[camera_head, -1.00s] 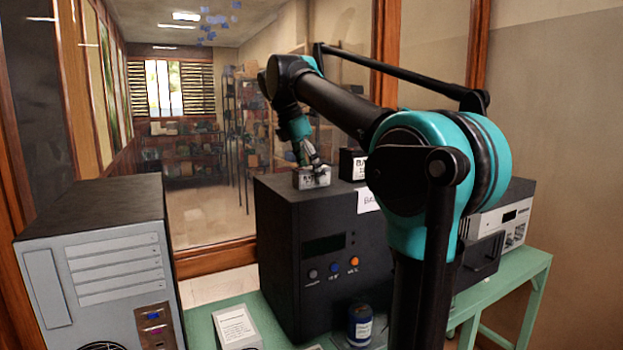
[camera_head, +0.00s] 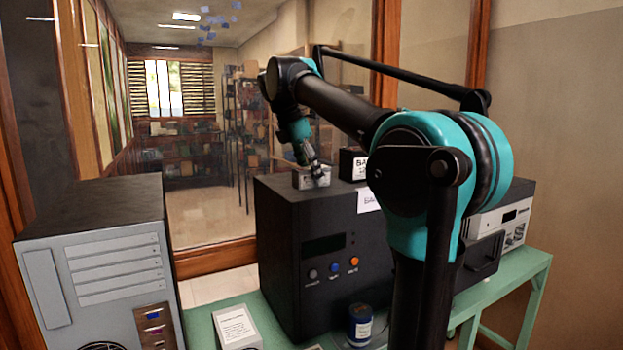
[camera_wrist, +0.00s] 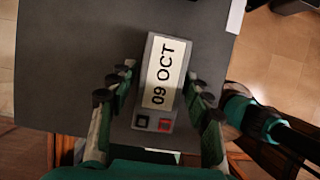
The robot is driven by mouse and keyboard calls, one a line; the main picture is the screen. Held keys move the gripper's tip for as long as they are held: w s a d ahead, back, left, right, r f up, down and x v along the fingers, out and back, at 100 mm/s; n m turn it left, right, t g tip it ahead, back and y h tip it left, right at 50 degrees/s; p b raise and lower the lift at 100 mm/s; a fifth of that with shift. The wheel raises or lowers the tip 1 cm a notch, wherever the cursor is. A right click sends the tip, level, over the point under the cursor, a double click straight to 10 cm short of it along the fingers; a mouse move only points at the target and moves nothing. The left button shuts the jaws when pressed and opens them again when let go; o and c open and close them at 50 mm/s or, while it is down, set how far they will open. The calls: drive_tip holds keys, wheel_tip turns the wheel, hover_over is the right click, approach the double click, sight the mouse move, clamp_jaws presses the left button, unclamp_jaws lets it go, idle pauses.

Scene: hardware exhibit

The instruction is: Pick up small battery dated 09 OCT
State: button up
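The small battery dated 09 OCT (camera_wrist: 163,75) is a grey block with a pale label and one dark and one red terminal. It lies on top of the black cabinet (camera_head: 283,212). In the head view the small battery (camera_head: 304,181) is partly hidden by my gripper. My gripper (camera_wrist: 163,86) is open in the wrist view, with its fingers on either side of the battery and a narrow gap on each side. In the head view my gripper (camera_head: 318,172) is right at the battery.
A black box with a white label (camera_head: 351,164) stands close to the right on the cabinet. A grey computer tower (camera_head: 100,255) is at left. A blue jar (camera_head: 360,325) and a white box (camera_head: 236,327) are on the green table (camera_head: 200,326). A glass partition is behind.

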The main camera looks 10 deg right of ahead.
clamp_jaws()
drive_tip(key=shift+r, duration=0.1)
